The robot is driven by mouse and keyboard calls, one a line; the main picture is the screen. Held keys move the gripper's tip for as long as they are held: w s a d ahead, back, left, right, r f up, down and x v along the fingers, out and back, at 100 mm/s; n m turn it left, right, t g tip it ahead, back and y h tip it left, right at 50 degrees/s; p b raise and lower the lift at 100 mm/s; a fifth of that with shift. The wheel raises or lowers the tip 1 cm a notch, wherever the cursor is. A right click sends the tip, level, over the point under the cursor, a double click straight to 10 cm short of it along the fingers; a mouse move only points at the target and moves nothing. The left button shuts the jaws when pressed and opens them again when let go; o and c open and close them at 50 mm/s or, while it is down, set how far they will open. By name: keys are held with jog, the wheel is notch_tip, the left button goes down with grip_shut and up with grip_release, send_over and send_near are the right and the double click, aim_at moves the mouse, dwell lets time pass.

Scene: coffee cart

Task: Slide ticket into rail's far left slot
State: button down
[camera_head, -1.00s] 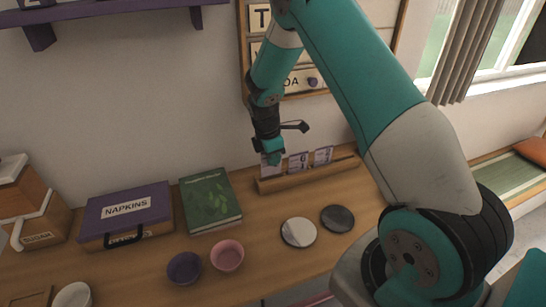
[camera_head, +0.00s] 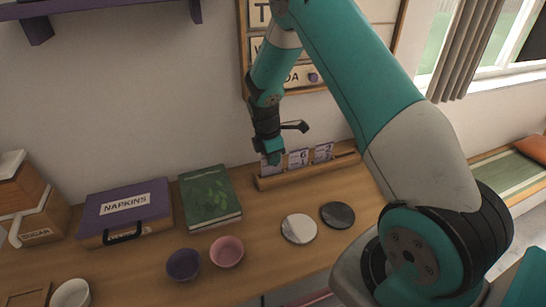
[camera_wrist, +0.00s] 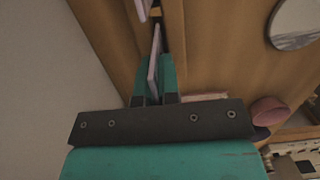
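The wooden ticket rail (camera_head: 332,172) stands at the back of the counter against the wall. Two white-and-purple tickets stand upright in it: one near its middle (camera_head: 298,158) and one farther right (camera_head: 323,152). My gripper (camera_head: 273,160) is over the rail's left end, pointing down. A third ticket (camera_head: 266,166) is at my fingertips, low against the rail. In the wrist view this ticket (camera_wrist: 154,62) sits edge-on between the two fingers, which look closed on it. The fingers partly hide it. I cannot tell whether its lower edge is inside the slot.
A green book (camera_head: 210,195) and a purple napkins box (camera_head: 125,212) lie left of the rail. A pale disc (camera_head: 299,229), a dark disc (camera_head: 338,215), a pink bowl (camera_head: 227,252) and a purple bowl (camera_head: 183,264) sit in front. The wall is close behind.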

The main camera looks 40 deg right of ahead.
jog(key=shift+f, duration=0.25)
jog(key=shift+f+b, duration=0.5)
jog(key=shift+f, duration=0.1)
jog(key=c, duration=1.3)
grip_release()
jog(key=shift+o, duration=0.2)
jog(key=shift+r, duration=0.1)
notch_tip(320, 180, up, 17)
jog(key=a+b, duration=0.2)
jog(key=shift+w+a, duration=0.25)
jog(key=shift+w, duration=0.1)
